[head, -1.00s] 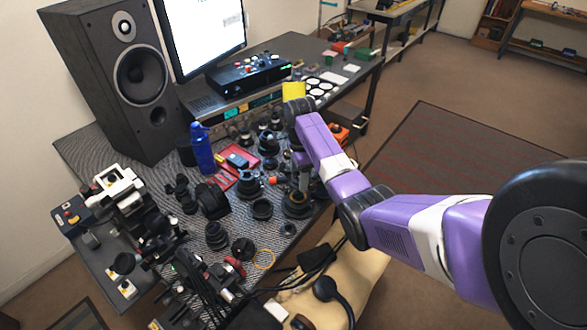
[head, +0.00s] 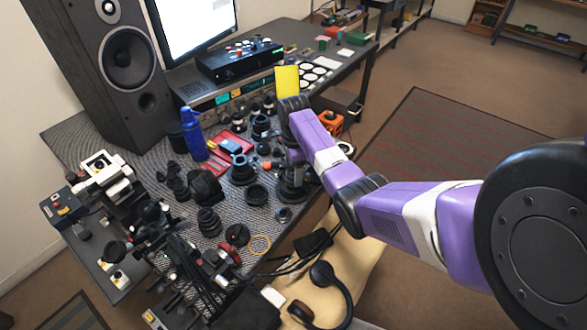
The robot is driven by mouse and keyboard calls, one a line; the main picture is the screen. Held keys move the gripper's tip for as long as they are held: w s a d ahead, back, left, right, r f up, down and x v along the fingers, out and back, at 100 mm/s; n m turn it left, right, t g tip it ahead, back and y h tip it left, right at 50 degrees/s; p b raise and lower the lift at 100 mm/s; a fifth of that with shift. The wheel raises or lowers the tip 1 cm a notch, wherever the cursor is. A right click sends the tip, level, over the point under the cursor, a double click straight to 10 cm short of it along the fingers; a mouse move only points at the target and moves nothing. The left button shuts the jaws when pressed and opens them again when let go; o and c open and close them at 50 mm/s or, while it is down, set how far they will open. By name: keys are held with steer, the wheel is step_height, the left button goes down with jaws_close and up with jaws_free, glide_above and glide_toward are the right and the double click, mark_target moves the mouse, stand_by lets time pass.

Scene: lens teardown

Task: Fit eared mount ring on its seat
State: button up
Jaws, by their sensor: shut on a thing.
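My gripper (head: 291,170) points down over the right front part of the workbench, below the purple forearm. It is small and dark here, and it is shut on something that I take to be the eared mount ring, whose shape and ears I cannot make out. Directly below it stands a wide, dark round lens part (head: 292,192), which looks like the seat. I cannot tell whether the ring touches this part or is held just above it.
Dark lens barrels and rings crowd the patterned mat, among them a black ring (head: 256,194) left of my gripper. An orange object (head: 331,123) sits behind. Headphones (head: 330,290) lie in front.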

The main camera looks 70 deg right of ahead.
steer(key=shift+f, duration=0.7)
steer(key=shift+w+a+f, duration=0.15)
steer(key=shift+f, duration=0.1)
steer(key=shift+r+p, duration=0.25)
steer(key=shift+p, duration=0.05)
stand_by(1.1)
steer(key=shift+f, duration=0.2)
stand_by(1.4)
steer(key=o, duration=1.5)
steer(key=shift+o, duration=0.3)
steer(key=shift+p, duration=0.3)
